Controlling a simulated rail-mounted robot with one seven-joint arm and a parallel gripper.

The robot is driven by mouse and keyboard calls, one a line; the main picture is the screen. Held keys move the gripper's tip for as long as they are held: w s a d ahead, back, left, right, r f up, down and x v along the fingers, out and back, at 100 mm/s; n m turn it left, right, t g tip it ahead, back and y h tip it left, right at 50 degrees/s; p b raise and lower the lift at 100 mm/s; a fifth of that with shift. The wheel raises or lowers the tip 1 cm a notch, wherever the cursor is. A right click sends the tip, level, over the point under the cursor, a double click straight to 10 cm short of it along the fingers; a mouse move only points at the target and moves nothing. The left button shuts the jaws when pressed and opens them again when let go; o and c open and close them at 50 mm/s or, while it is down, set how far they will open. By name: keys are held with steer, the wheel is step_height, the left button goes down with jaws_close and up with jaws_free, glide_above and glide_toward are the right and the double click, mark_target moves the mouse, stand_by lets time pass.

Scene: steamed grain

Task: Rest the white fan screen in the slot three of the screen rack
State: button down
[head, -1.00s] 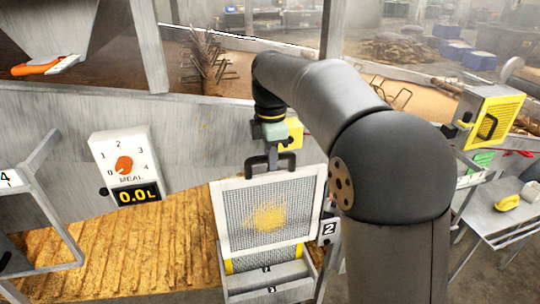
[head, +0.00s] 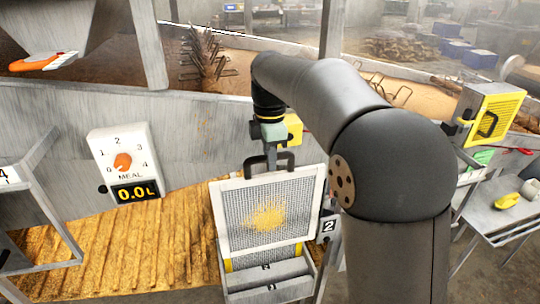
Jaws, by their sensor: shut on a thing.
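The white fan screen (head: 232,205) has a white frame, a grey mesh and a yellow dusty patch in its middle. It hangs nearly upright, leaning slightly. My gripper (head: 270,148) is shut on the dark handle at its top. The screen rack (head: 265,295) is a grey metal box directly below it, with stepped slots and small number marks too small to read surely. The screen's lower edge overlaps the rack's rear part in the head view; I cannot tell whether it is inside a slot. A yellow strip (head: 262,257) shows just under the white frame.
A meal dial (head: 122,165) reading 0.0 L is on the sloping panel at left. A "2" plate (head: 328,227) stands beside the rack. A yellow screen (head: 495,115) with a handle stands at right, above a metal side table (head: 510,215). A grey frame (head: 40,210) stands at far left.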

mark_target(270, 174)
steer(key=shift+f, duration=0.15)
steer(key=shift+f, duration=0.35)
stand_by(0.7)
steer(key=shift+f+b, duration=1.15)
steer(key=shift+f, duration=0.55)
step_height(270, 174, down, 9)
steer(key=b, duration=0.5)
steer(key=shift+r, duration=0.15)
stand_by(0.5)
steer(key=shift+b, duration=0.3)
steer(key=shift+f+b, duration=0.6)
steer(key=shift+f, duration=0.65)
